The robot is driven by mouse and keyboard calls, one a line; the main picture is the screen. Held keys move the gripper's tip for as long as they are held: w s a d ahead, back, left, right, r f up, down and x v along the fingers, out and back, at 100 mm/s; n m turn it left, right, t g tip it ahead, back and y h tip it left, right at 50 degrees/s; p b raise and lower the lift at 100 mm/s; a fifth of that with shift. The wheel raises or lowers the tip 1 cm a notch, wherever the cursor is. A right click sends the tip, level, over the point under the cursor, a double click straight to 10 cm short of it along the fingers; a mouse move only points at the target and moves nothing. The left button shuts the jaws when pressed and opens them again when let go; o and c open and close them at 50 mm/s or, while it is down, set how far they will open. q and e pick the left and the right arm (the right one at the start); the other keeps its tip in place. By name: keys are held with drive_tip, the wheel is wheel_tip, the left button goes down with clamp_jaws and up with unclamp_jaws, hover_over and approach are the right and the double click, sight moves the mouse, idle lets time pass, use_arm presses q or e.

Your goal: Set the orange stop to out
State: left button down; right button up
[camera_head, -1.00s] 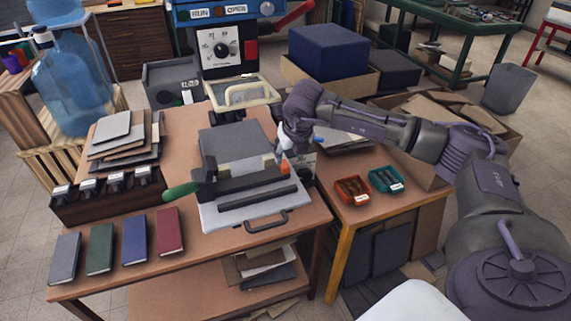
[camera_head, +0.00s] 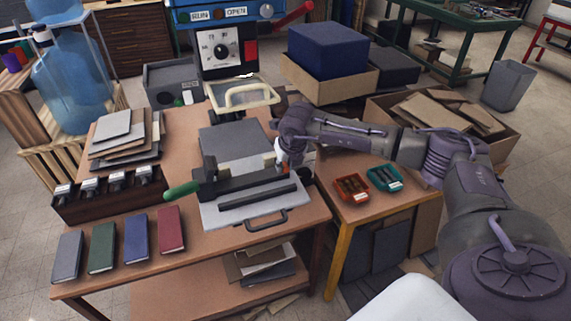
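The grey press device on the table, with a dark bar (camera_head: 258,198) across it and a green handle (camera_head: 182,190) at its left, stands in the middle of the view. A small orange part, which looks like the orange stop (camera_head: 284,169), shows at the right end of the device. My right gripper (camera_head: 283,157) comes in from the right and is right at this part, largely covering it. Whether it touches the stop is too small to tell. Its fingers are too small and hidden to show open or shut. My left gripper is not in view.
Several coloured books (camera_head: 136,240) lie at the table's front left, beside a dark rack (camera_head: 108,201). A red tray (camera_head: 351,188) and a green tray (camera_head: 384,178) sit on the side table at the right. A machine with a dial (camera_head: 221,48) stands behind.

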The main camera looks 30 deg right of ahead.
clamp_jaws()
drive_tip(key=shift+s+d+f, duration=0.1)
drive_tip(key=shift+d, duration=0.25)
drive_tip(key=shift+s+d+b, duration=0.25)
drive_tip(key=shift+d+b, duration=0.6)
drive_tip(key=shift+d, duration=0.2)
drive_tip(key=o, duration=0.9)
unclamp_jaws()
drive_tip(key=shift+d, duration=0.2)
drive_tip(key=shift+c, duration=0.2)
drive_tip(key=shift+a+r, duration=0.1)
drive_tip(key=shift+r, duration=0.1)
